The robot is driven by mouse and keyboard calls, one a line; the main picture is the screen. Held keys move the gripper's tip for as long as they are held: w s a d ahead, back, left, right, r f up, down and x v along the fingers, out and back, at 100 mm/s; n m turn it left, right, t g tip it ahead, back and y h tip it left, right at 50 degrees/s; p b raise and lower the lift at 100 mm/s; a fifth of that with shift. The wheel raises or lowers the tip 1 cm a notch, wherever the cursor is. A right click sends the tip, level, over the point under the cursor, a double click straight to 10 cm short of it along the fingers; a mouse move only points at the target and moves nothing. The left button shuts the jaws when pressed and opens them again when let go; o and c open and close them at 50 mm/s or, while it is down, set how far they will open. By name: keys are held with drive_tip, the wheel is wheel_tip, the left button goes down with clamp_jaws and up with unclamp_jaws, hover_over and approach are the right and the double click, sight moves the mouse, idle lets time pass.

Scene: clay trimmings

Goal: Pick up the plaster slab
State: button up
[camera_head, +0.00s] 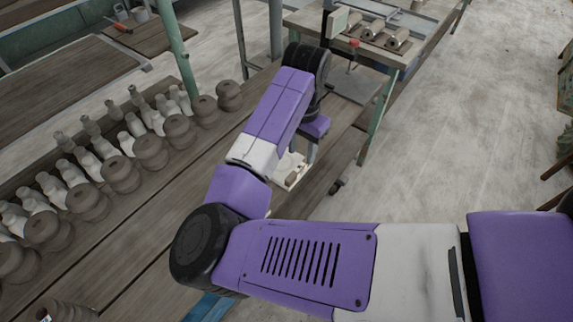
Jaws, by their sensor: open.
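A pale, off-white flat piece that looks like the plaster slab (297,182) lies on the wooden workbench (150,240), just past my forearm. My arm hides its left part, and a small brownish lump (291,177) seems to rest on it. My gripper (310,160) points down at the slab's right side, with its grey fingers close to the slab's edge. The gripper is open. The view is too small to tell whether a finger touches the slab, and part of the fingers is hidden.
Rows of pale bottle-shaped pieces (70,173) and brown rounded pots (121,174) stand along the bench to the left. A green post (176,45) rises behind them. Another table (415,50) with rollers and tools stands at the back.

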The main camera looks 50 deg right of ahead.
sight(299, 167)
drive_tip(key=shift+a+f, duration=0.3)
drive_tip(key=shift+f, duration=0.85)
drive_tip(key=f, duration=0.1)
drive_tip(key=f+p, duration=0.1)
drive_tip(key=f, duration=0.1)
drive_tip(key=d+f, duration=0.1)
drive_tip(key=f, duration=0.1)
drive_tip(key=shift+w+f, duration=0.25)
drive_tip(key=shift+w, duration=0.1)
drive_tip(key=shift+d, duration=0.1)
clamp_jaws()
drive_tip(key=shift+r, duration=0.1)
